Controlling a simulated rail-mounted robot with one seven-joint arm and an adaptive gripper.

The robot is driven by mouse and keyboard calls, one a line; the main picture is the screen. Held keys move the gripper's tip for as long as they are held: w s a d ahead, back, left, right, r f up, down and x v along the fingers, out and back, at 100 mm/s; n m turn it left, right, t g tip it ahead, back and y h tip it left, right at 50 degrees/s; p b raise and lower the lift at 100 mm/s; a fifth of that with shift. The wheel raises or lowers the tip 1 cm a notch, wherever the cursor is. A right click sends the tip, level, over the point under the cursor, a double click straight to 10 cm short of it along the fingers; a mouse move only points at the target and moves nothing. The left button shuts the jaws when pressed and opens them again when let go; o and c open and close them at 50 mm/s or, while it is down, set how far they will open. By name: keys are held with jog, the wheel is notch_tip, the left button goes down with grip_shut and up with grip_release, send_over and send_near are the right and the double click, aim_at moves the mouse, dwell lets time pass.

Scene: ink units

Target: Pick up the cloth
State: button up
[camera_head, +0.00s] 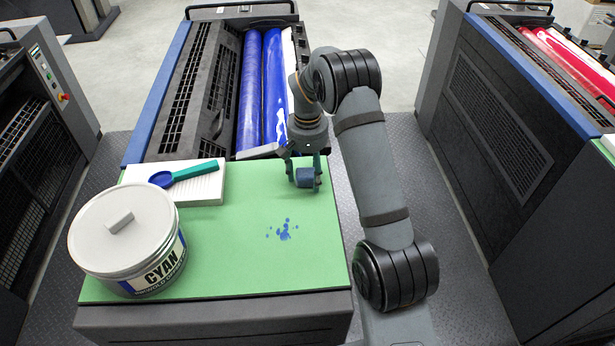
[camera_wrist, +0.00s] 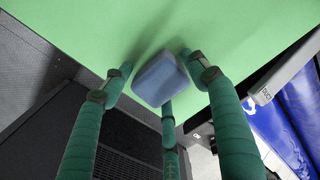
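The cloth is a small grey-blue folded pad (camera_head: 304,177) near the back right of the green mat (camera_head: 240,245). My gripper (camera_head: 304,170) is around it, with its teal fingers pointing down on either side. In the wrist view the cloth (camera_wrist: 160,80) sits between the fingertips of my gripper (camera_wrist: 158,75), one finger to its left, one to its right and a third below. The fingers are very close to the cloth. I cannot tell whether they press on it, nor whether it rests on the mat.
A large white CYAN ink tin (camera_head: 128,238) stands at the mat's left. Behind it a blue and green spatula (camera_head: 185,174) lies on a white pad (camera_head: 207,188). Blue ink spots (camera_head: 284,231) mark the mat's middle. Blue rollers (camera_head: 262,90) lie behind. The mat's front right is clear.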

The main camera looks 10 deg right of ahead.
aim_at(307, 172)
jog(key=c, duration=0.6)
jog(key=shift+c, duration=0.6)
jog(key=shift+r+b, duration=0.3)
jog(key=shift+r, duration=0.15)
notch_tip(307, 172, up, 3)
jog(key=shift+w+f+b, duration=0.1)
jog(key=shift+f+b, duration=0.1)
jog(key=shift+b, duration=0.35)
jog(key=d+r+b, duration=0.1)
jog(key=d+r, duration=0.6)
jog(key=d, duration=0.4)
jog(key=shift+s+d+r, duration=0.25)
jog(key=shift+s+d, duration=0.05)
jog(key=shift+d, duration=0.1)
